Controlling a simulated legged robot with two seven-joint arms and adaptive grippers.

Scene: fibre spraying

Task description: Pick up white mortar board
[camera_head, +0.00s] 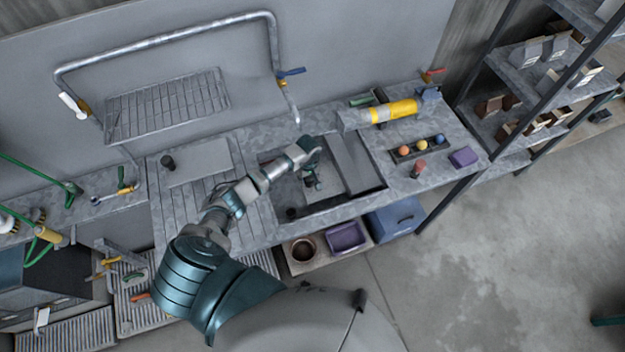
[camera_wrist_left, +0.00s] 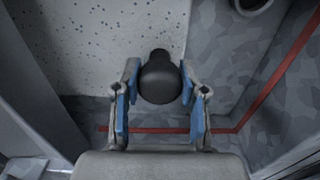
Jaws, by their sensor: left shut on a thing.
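The white mortar board (camera_wrist_left: 105,40) shows in the left wrist view as a pale, speckled flat board with a rounded black handle (camera_wrist_left: 160,82). My left gripper (camera_wrist_left: 159,75) is shut on the handle, with a blue-padded finger on each side of it. In the head view my left gripper (camera_head: 312,178) is over the recessed basin (camera_head: 345,203) in the counter. The gripper and arm hide most of what it holds there. My right gripper is out of view.
Another pale board (camera_head: 205,160) with a black knob lies on the counter at left. A grey panel (camera_head: 350,160) covers part of the basin. A yellow-banded cylinder (camera_head: 390,111) and a tray of coloured balls (camera_head: 420,148) are at right. A metal rack (camera_head: 165,105) stands behind.

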